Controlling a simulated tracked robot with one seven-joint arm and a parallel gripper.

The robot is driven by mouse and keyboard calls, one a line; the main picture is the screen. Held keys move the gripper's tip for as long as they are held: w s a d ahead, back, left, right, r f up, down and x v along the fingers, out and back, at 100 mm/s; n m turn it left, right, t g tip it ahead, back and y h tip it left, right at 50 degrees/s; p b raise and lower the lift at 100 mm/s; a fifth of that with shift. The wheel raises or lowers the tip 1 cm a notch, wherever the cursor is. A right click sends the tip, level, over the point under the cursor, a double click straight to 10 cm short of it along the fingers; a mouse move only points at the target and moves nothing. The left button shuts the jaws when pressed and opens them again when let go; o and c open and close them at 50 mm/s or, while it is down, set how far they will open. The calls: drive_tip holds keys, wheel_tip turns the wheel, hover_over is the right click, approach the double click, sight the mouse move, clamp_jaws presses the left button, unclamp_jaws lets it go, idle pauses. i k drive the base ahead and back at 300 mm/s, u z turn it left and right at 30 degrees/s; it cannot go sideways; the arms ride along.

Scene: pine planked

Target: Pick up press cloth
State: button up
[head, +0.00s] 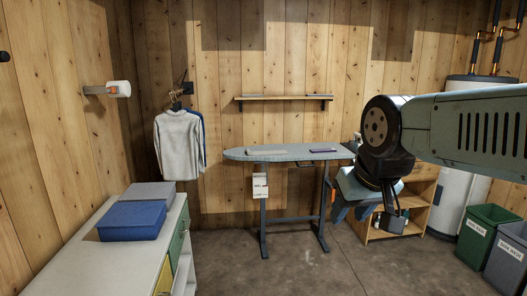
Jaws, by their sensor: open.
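The ironing board (290,158) stands against the back wall. On it lie a flat pale grey folded cloth (267,151) at the left and a small flat dark purple piece (323,150) at the right. I cannot tell which of the two is the press cloth. My gripper (353,214) hangs down at the right end of the board, nearer to me than the board, and is open. Nothing shows between its fingers. My arm hides what is behind it at the right.
Clothes (178,145) hang on the wall. A wooden shelf unit (417,212), a green bin (485,232) and a grey bin (508,262) are right. The middle floor is clear.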

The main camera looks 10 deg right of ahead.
sight(248, 150)
drive_tip(key=z, duration=0.1)
drive_tip(key=i, duration=1.35)
drive_tip(key=u, duration=0.8)
drive_tip(key=i, duration=1.15)
drive_tip(key=z, duration=0.2)
